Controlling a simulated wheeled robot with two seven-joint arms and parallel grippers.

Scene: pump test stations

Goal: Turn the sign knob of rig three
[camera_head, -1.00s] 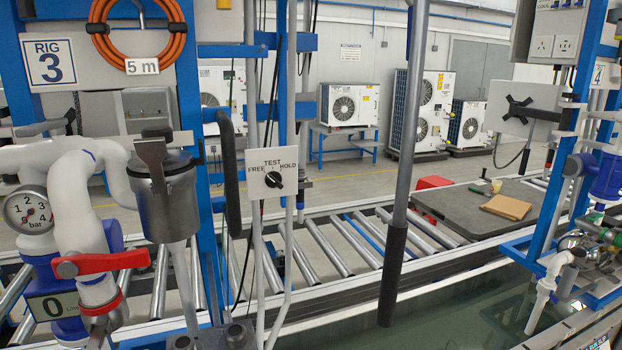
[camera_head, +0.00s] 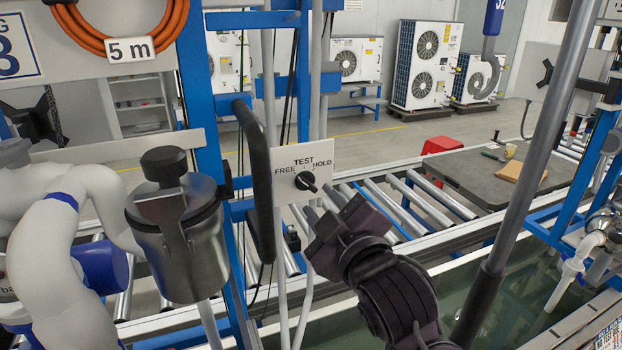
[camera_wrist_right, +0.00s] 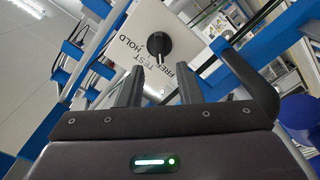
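The sign of rig three is a white plate (camera_head: 289,158) lettered TEST, FREE and HOLD. Its round black knob (camera_head: 305,181) sits below the lettering, with its lobe toward the lower right in the head view. My right gripper (camera_head: 336,219) is in front of the sign, below and to the right of the knob. In the right wrist view the two fingers of this gripper (camera_wrist_right: 159,80) are apart with nothing between them. The knob (camera_wrist_right: 156,47) shows just beyond the fingertips, apart from them. My left gripper is not identifiable in view.
A black curved handle (camera_head: 257,165) stands close to the sign's left edge. A grey pole (camera_head: 530,160) rises at right. Rollers (camera_head: 435,196) run behind the sign.

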